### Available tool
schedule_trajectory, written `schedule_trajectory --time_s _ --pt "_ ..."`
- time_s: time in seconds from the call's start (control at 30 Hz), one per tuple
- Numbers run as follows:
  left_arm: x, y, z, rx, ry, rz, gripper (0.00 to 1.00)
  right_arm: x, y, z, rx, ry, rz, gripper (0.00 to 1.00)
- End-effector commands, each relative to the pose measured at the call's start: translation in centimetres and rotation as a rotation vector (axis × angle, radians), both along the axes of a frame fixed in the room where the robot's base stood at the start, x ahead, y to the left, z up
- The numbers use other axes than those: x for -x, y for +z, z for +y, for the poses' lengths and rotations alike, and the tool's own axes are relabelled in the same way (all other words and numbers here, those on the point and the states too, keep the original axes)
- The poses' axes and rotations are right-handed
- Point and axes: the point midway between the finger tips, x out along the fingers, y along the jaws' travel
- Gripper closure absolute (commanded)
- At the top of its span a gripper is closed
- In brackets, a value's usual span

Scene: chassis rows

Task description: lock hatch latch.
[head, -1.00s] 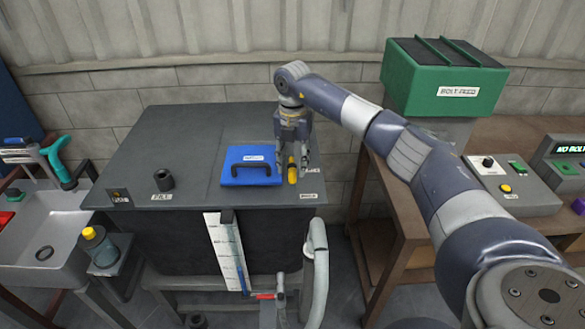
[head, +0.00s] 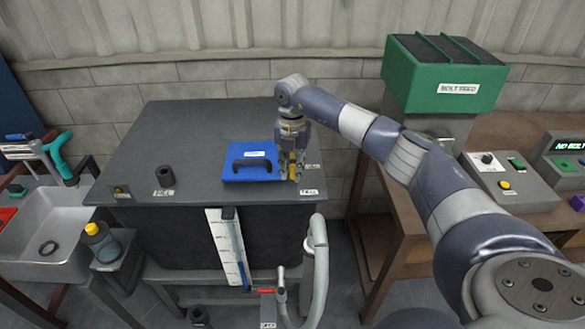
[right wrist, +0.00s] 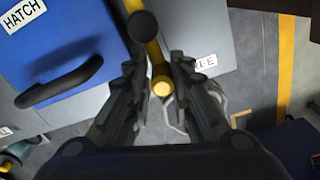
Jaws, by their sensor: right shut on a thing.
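The blue hatch lid (head: 232,175), with a dark handle, lies flat on the dark tank top. It also shows at the upper left of the right wrist view (right wrist: 85,30). The yellow latch bar (head: 291,168) is just right of the lid. In the right wrist view, the latch (right wrist: 152,52) runs down between the fingers, past a dark round cap, and its end is beside a label whose visible letters read "EE". My right gripper (head: 293,172) reaches down from above and is shut on the latch. Its fingers partly hide the latch in the head view. My left gripper is out of view.
A dark pipe stub (head: 165,177) rises from the tank top (head: 170,130). A curved pale pipe (head: 318,265) and a level gauge (head: 226,245) are in front. A bottle (head: 103,243) and sink (head: 40,225) stand left, a bench with a green bolt feed box (head: 430,80) right.

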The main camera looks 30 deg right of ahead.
Motion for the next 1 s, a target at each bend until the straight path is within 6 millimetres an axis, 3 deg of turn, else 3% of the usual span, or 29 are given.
schedule_trajectory --time_s 1.0 --pt "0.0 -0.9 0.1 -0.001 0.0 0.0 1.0 0.7 -0.2 -1.5 0.01 0.175 0.008 1.0"
